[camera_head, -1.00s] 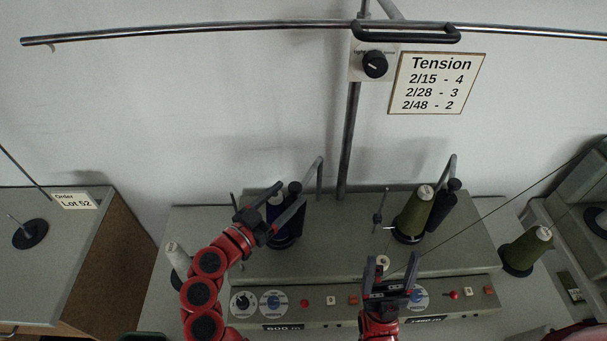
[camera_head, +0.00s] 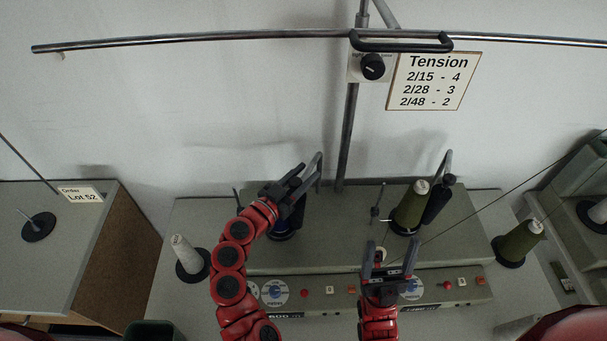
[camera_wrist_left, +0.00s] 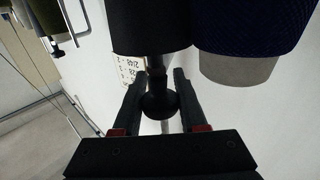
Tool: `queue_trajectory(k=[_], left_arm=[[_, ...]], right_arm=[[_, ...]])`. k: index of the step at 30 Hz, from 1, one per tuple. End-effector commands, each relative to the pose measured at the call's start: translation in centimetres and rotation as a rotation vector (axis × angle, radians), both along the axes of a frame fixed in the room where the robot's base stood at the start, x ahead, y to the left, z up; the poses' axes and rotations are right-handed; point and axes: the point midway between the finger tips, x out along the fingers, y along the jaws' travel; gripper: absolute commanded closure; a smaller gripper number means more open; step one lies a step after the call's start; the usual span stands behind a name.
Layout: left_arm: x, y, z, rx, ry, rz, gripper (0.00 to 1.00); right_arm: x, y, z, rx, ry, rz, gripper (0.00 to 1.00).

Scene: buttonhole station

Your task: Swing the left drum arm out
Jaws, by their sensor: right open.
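The left drum arm carries a black drum (camera_head: 300,208), beside a dark blue thread cone (camera_head: 281,227) on the left of the grey machine. A bent grey rod (camera_head: 319,172) rises behind the drum. My left gripper (camera_head: 303,176) is at the drum's top end and hides part of it. In the left wrist view, its two fingers stand either side of a dark round knob (camera_wrist_left: 159,104) on a short stem from the black drum (camera_wrist_left: 150,25). Whether they press on it is unclear. My right gripper (camera_head: 390,257) is open and empty, in front of the machine.
An olive cone (camera_head: 409,208) stands beside a second black drum (camera_head: 438,200) on the right. A pale cone (camera_head: 188,255) and another olive cone (camera_head: 519,242) flank the machine. A thread runs up to the right. A steel rail (camera_head: 200,38) crosses above.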

Motion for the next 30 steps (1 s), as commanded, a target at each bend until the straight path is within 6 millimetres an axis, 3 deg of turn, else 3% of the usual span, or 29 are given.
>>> queue_trajectory(k=[1,6,30], left_arm=[[0.01,0.01,0.01,0.0,0.0,0.0,0.69],[0.0,0.01,0.02,0.0,0.0,0.0,1.0],[0.0,0.03,0.06,-0.001,-0.001,0.001,1.0]], right_arm=[[0.0,0.0,0.0,0.0,0.0,0.0,0.23],[0.0,0.0,0.0,0.0,0.0,0.0,0.23],[0.0,0.0,0.01,0.0,0.0,0.0,0.23]])
